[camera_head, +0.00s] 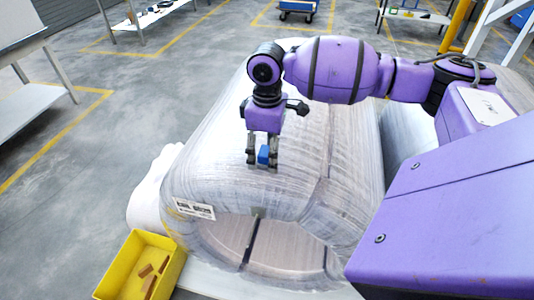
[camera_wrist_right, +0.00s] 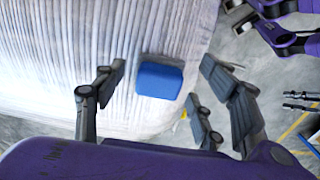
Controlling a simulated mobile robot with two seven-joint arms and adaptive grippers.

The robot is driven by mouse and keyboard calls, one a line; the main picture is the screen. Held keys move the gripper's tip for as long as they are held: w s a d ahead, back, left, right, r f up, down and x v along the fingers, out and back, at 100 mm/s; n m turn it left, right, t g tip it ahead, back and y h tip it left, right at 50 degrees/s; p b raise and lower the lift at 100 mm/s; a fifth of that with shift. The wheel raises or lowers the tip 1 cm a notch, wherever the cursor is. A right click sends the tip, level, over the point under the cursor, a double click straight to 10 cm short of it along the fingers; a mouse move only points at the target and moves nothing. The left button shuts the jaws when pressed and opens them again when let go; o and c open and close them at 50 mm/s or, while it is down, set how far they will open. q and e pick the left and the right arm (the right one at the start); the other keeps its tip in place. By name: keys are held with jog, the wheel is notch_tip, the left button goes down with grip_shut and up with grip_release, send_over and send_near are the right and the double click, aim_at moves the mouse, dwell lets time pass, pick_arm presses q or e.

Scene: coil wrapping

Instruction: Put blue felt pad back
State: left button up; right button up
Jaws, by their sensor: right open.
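The blue felt pad (camera_head: 263,154) is a small block against the upper face of the wrapped coil (camera_head: 215,130). My right gripper (camera_head: 262,161) points down over the coil, with its fingers on either side of the pad. In the right wrist view, the pad (camera_wrist_right: 160,80) lies between the open fingers of the right gripper (camera_wrist_right: 164,84), with gaps on both sides. My left arm does not show in the head view. Purple and dark arm parts with thin prongs (camera_wrist_right: 300,101) show at the right edge of the wrist view, probably my left gripper.
A yellow bin (camera_head: 120,262) with several brown pieces stands at the lower left, beside the coil. A white label (camera_head: 195,208) is on the coil's front. A grey table (camera_head: 35,108) stands at the left. Open floor (camera_head: 130,125) lies between table and coil.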

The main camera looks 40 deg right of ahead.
aim_at(267, 151)
notch_tip(267, 151, up, 11)
jog(key=shift+p, duration=0.3)
jog(key=shift+f, duration=0.1)
dwell(0.4)
